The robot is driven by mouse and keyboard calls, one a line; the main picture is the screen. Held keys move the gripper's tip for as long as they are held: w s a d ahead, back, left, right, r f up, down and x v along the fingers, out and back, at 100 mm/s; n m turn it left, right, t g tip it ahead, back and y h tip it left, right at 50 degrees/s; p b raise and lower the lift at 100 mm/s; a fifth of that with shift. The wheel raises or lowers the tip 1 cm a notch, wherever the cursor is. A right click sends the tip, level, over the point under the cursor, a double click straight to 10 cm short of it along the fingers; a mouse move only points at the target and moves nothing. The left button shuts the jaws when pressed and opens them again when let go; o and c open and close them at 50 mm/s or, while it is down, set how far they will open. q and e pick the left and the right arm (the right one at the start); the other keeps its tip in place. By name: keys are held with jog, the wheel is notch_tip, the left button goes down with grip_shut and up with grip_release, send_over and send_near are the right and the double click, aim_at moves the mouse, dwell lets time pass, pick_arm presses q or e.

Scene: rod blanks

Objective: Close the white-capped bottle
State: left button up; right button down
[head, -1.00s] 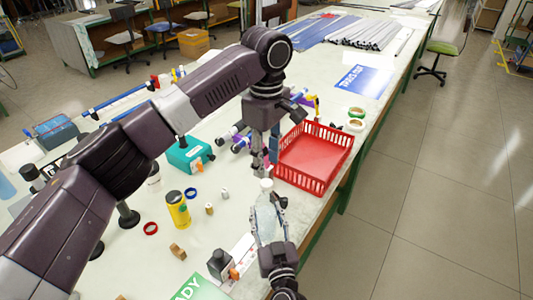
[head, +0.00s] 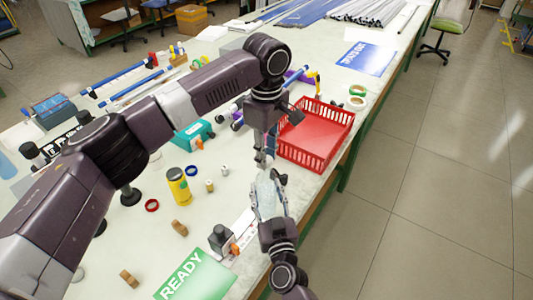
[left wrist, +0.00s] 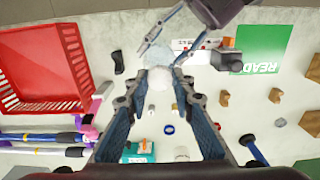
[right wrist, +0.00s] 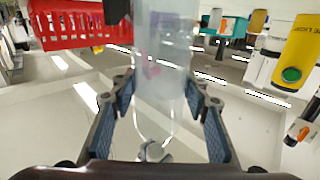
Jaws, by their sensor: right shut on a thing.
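A clear, pale bottle (head: 267,194) stands roughly upright in my right gripper (head: 268,207), which is shut on its body. The bottle also fills the middle of the right wrist view (right wrist: 165,75), between the two fingers. My left gripper (head: 265,158) is above the bottle's top, pointing down. In the left wrist view, its fingers (left wrist: 163,83) are spread, with a rounded white piece (left wrist: 182,94), apparently the cap, between them close to one finger. The pale bottle (left wrist: 160,78) lies beyond it. I cannot tell whether the cap is seated; the fingers partly hide it in the head view.
A red basket (head: 322,157) stands just right of my left gripper. A yellow bottle (head: 178,186), a teal box (head: 194,136), small rings and blocks lie to the left. A green READY sign (head: 195,277) is near the front. The table's right edge is close to my right gripper.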

pick_arm(q)
grip_shut()
